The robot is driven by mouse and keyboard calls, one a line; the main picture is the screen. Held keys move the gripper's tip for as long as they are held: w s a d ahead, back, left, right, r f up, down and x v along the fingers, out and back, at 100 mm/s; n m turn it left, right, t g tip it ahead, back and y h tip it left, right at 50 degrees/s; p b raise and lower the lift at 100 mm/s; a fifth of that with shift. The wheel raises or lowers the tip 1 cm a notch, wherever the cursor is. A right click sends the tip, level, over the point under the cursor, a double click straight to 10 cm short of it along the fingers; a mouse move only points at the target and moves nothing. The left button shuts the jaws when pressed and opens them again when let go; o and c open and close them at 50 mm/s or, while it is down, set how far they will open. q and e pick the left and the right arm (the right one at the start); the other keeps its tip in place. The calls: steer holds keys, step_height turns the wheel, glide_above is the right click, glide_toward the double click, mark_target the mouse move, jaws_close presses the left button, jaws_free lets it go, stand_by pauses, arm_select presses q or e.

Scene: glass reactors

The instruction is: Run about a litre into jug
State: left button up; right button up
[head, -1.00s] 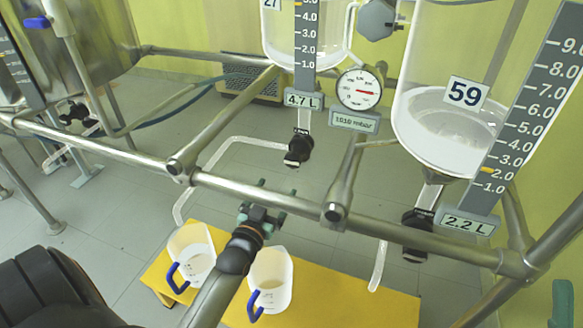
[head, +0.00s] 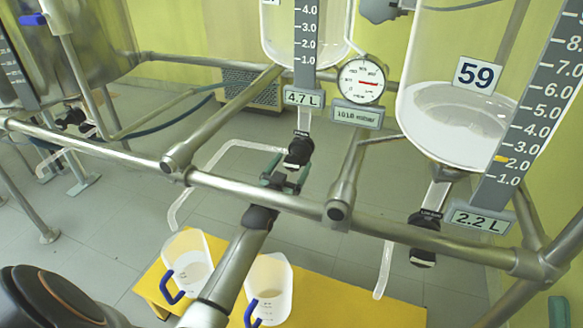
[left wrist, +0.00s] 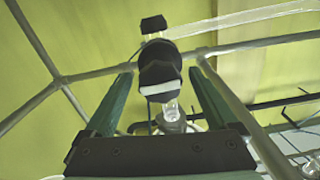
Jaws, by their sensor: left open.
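My left gripper (head: 290,172) is open, its green fingers just below the black valve knob (head: 299,151) under the left glass vessel (head: 300,35), which reads 4.7 L. In the left wrist view the black knob (left wrist: 160,76) lies between the fingertips of the open gripper (left wrist: 166,72); contact cannot be told. A bent clear outlet tube (head: 225,150) runs left from this valve, its end above the left jug (head: 190,258). A second jug (head: 268,280) stands beside it; both have blue handles. My right gripper is not in view.
The jugs stand on a yellow platform (head: 350,305). Vessel 59 (head: 452,120), reading 2.2 L, has its own black valve (head: 423,238) and outlet tube at right. A steel rail (head: 370,226) crosses in front of the valves. A gauge (head: 361,80) hangs between the vessels.

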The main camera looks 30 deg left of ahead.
arm_select(q)
steer(key=c, duration=1.4)
steer(key=shift+r+n+p, duration=0.1)
steer(key=shift+n+p, duration=1.2)
steer(key=shift+n, duration=0.1)
steer(key=shift+n+p, duration=0.45)
steer(key=shift+n, duration=1.05)
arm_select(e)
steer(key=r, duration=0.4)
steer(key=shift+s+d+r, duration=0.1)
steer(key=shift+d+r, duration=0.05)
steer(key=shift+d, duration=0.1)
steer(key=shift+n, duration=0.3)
arm_select(q)
steer(key=o, duration=1.4)
steer(key=shift+p, duration=0.3)
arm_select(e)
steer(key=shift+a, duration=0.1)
